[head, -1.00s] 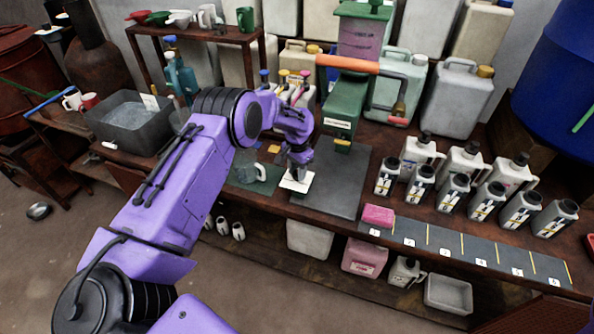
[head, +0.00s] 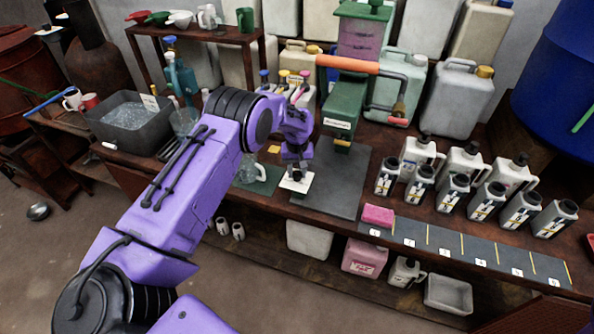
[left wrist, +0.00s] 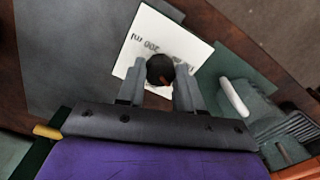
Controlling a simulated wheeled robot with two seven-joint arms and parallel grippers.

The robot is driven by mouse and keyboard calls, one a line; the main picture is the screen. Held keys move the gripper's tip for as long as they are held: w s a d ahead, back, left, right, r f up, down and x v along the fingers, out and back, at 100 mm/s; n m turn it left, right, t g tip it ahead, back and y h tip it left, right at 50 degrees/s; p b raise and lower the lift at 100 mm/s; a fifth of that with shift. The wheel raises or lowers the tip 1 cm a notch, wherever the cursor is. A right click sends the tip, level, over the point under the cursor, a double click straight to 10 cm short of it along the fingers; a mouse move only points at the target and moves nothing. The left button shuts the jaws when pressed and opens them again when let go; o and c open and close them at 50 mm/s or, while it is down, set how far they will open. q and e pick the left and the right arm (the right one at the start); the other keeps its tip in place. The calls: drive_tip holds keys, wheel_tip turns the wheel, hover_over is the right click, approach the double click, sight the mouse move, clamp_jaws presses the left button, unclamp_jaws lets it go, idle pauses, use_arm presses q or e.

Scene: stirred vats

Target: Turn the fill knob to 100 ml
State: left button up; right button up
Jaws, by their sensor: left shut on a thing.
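The fill knob (left wrist: 160,70) is a dark round knob with a small orange mark on it. It stands on a white card (left wrist: 194,52) printed with "200 ml" and other text that I cannot read fully. My left gripper (left wrist: 160,82) is shut on the knob, with one grey finger on each side. In the head view, my left gripper (head: 296,168) is above the white card (head: 304,184) on the bench, and it hides most of the knob. I cannot tell which value the mark points to. My right gripper is not in view.
A clear jug (head: 252,172) on a green mat stands just left of the card. A green press (head: 343,110) with an orange-handled lever stands behind right. Several grey bottles (head: 455,190) and a pink sponge (head: 378,215) are further right. A dark mat (head: 335,190) lies beside the card.

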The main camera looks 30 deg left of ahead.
sight(296, 174)
use_arm(q)
drive_tip(key=shift+n, duration=0.4)
drive_tip(key=o, duration=1)
drive_tip(key=shift+f, duration=0.1)
drive_tip(key=shift+o, duration=0.2)
wheel_tip(296, 174, up, 11)
drive_tip(key=b, duration=0.2)
drive_tip(key=shift+f, duration=0.2)
drive_tip(key=shift+a, duration=0.1)
